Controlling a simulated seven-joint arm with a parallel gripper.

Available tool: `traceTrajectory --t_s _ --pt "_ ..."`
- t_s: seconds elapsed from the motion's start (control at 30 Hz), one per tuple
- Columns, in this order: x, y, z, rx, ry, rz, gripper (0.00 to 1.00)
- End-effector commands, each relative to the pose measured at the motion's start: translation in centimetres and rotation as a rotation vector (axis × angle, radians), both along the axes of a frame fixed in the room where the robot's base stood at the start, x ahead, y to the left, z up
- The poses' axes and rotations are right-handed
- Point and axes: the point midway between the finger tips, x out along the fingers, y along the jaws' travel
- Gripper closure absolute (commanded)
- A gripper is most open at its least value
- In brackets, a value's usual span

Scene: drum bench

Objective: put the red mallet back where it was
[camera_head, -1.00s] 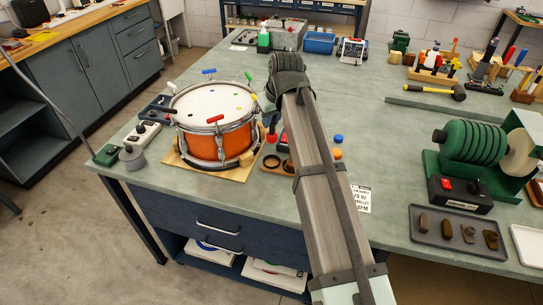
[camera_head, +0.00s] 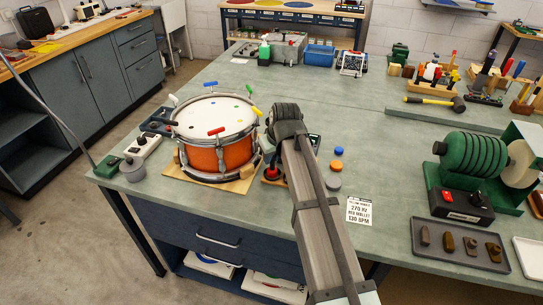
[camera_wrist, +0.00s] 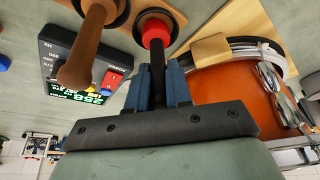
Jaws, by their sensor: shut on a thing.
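The red mallet (camera_wrist: 155,29) shows in the wrist view as a red part with a dark shaft. My gripper (camera_wrist: 158,88) is shut on the dark shaft. The red part lines up with a dark round ring; I cannot tell whether it is seated in it or just above it. A brown mallet (camera_wrist: 88,42) stands beside it at a similar ring. In the head view my arm covers the gripper and most of the mallet rack, right of the orange drum (camera_head: 219,157).
The drum (camera_wrist: 238,96) is close at the right in the wrist view, and a box with a lit display (camera_wrist: 88,99) is at the left. Blue (camera_head: 338,150), orange and grey round pieces lie right of my arm, near a printed card (camera_head: 359,211).

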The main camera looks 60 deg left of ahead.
Motion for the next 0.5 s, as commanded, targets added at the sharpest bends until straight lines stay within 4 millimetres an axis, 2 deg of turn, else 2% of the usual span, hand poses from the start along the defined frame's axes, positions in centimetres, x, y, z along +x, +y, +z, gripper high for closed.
traceTrajectory --t_s 0.2,0.23,0.5 --pt "0.0 0.0 -0.27 0.0 0.0 0.0 1.0" --pt "0.0 0.0 -0.27 0.0 0.0 0.0 0.79" --pt "0.0 0.0 -0.23 0.0 0.0 0.0 0.55"
